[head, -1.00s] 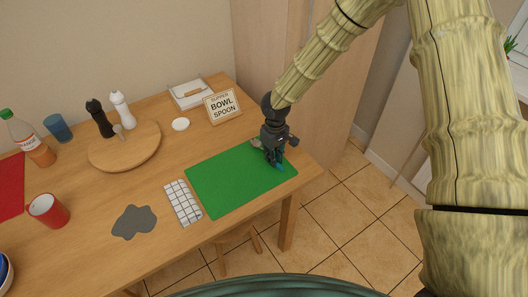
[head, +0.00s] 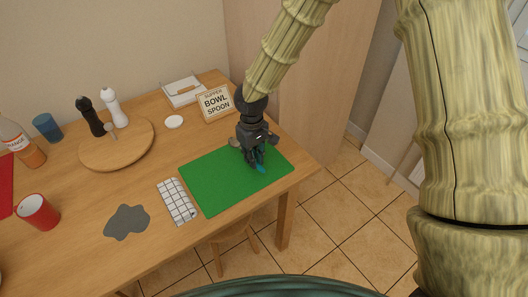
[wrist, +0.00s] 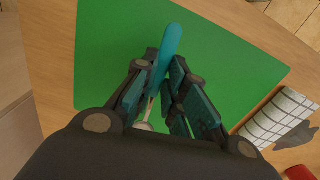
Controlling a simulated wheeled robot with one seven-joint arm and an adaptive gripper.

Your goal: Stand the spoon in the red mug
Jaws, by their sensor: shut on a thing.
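The spoon has a teal handle (wrist: 168,48) and a pale metal bowl, partly hidden between the fingers in the wrist view. My gripper (wrist: 163,88) is shut on it at the handle, over the green mat (wrist: 225,55). In the head view the gripper (head: 254,158) is at the mat's far right part, with the teal handle end (head: 261,168) below its fingers and the metal bowl (head: 234,142) to its left. I cannot tell whether the spoon touches the mat. The red mug (head: 40,216) stands upright at the table's left, far from the gripper.
A checked cloth (head: 176,203) and a grey patch (head: 126,222) lie between mat and mug.

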